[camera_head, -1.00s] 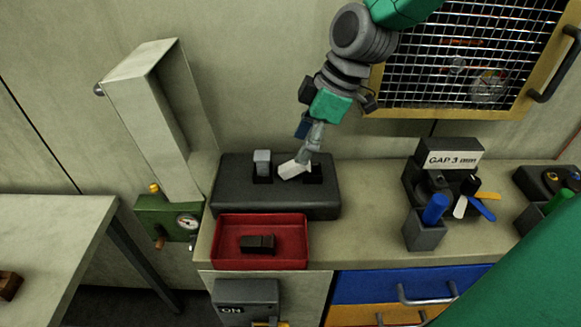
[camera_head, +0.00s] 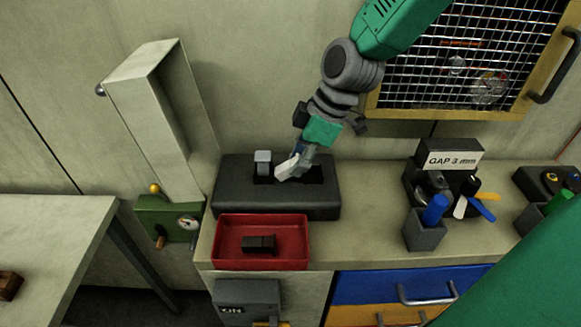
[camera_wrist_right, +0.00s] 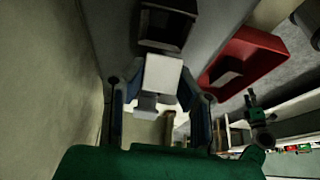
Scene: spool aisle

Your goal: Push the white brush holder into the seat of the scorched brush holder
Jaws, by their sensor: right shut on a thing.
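The white brush holder (camera_head: 287,167) is held tilted in my right gripper (camera_head: 297,163), over the black block (camera_head: 275,203). In the right wrist view the white holder (camera_wrist_right: 162,76) sits between the fingers of my right gripper (camera_wrist_right: 158,96), which is shut on it. A dark square seat opening (camera_wrist_right: 166,27) shows just beyond the holder there; I cannot tell whether they touch. A grey brush holder (camera_head: 262,161) stands upright in the block's left seat. A dark, scorched-looking brush holder (camera_head: 259,244) lies in the red tray. My left gripper is not in view.
The red tray (camera_head: 228,258) is in front of the black block. A grey cup with a blue handle (camera_head: 434,209) and a "GAP 3 mm" stand (camera_head: 453,159) are to the right. A tilted metal cover (camera_head: 150,95) rises at left. Bench between block and cup is clear.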

